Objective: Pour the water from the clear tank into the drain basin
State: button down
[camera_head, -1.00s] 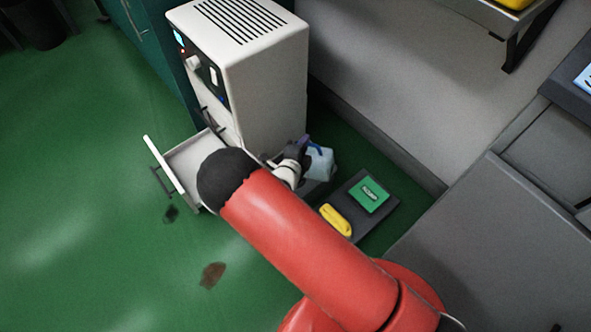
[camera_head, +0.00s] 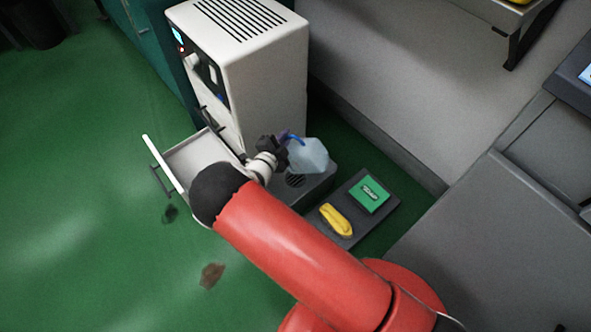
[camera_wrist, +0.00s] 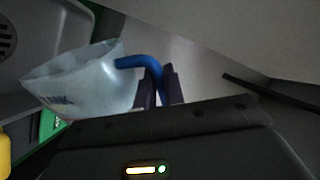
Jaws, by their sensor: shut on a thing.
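The clear tank (camera_head: 309,156) is a translucent pale-blue container with a blue handle (camera_head: 291,137). My gripper (camera_head: 284,148) is shut on the blue handle, and the tank hangs out to its right. In the wrist view my gripper's dark fingers (camera_wrist: 158,88) pinch the handle (camera_wrist: 140,63), with the tank (camera_wrist: 85,82) to the left. The drain basin (camera_head: 316,184), a dark grey box with a round slotted grate (camera_head: 295,181), stands on the floor below the tank. I cannot tell the water level.
A white cabinet machine (camera_head: 265,85) stands behind, its drawer (camera_head: 190,160) pulled open to the left. A dark tray (camera_head: 367,222) right of the basin holds a green box (camera_head: 369,194) and a yellow item (camera_head: 336,220). A wall and grey bench (camera_head: 480,240) bound the right.

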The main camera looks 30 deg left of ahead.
aim_at(300, 143)
dwell(0.6)
jog(key=d, duration=0.1)
jog(key=d+m, duration=0.1)
jog(key=d+m+y+p, duration=0.1)
jog(key=d, duration=0.1)
jog(key=shift+w+r, duration=0.3)
jog(key=shift+r, duration=0.1)
jog(key=shift+w+d+m, duration=0.1)
jog(key=shift+d+m, duration=0.4)
jog(key=w+d+m+y+b, duration=0.25)
jog(key=d+m+b, duration=0.4)
jog(key=d, duration=0.75)
jog(key=d+f+m+t+y+b, duration=0.1)
jog(key=d+f+m+y+b, duration=0.1)
jog(key=d+f+m+b, duration=0.4)
jog(key=shift+w+d+f+m, duration=0.25)
jog(key=shift+d+f+m, duration=1.25)
jog(key=shift+m, duration=1.35)
jog(key=shift+d+r, duration=0.3)
jog(key=shift+r, duration=0.05)
